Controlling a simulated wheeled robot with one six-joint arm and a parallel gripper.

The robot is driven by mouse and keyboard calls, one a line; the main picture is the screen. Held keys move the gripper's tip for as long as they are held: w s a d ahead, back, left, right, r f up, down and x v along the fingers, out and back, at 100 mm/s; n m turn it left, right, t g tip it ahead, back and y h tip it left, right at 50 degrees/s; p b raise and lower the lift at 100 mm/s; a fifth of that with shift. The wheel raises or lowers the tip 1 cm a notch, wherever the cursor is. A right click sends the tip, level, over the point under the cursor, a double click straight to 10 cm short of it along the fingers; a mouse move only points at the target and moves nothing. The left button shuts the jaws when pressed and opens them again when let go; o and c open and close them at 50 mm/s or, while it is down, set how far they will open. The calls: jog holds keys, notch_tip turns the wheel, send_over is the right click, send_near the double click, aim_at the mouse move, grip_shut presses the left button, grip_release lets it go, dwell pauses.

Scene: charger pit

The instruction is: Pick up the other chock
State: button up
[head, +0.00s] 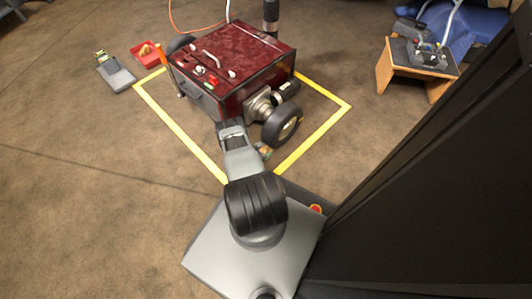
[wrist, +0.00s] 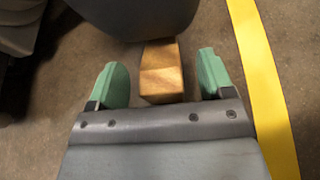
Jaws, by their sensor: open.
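A wooden chock (wrist: 161,80) lies on the brown floor in the wrist view, its far end close against a dark rounded wheel (wrist: 135,15). I cannot tell whether they touch. My gripper (wrist: 163,80) is open, with one green finger on each side of the chock and gaps between them. In the head view a small part of the chock (head: 265,152) shows beside my arm, near the black wheel (head: 282,125) of the dark red cart (head: 235,65). My fingertips are hidden there by my arm.
Yellow tape (head: 180,125) outlines a square on the floor around the cart. A red tray (head: 146,55) and a grey case (head: 116,73) lie at the upper left. A wooden stand (head: 418,65) holds gear at the upper right. The floor at left is clear.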

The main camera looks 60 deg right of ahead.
jog(key=shift+c, duration=0.4)
jog(key=c, duration=1)
jog(key=shift+o, duration=0.2)
jog(key=shift+r, duration=0.15)
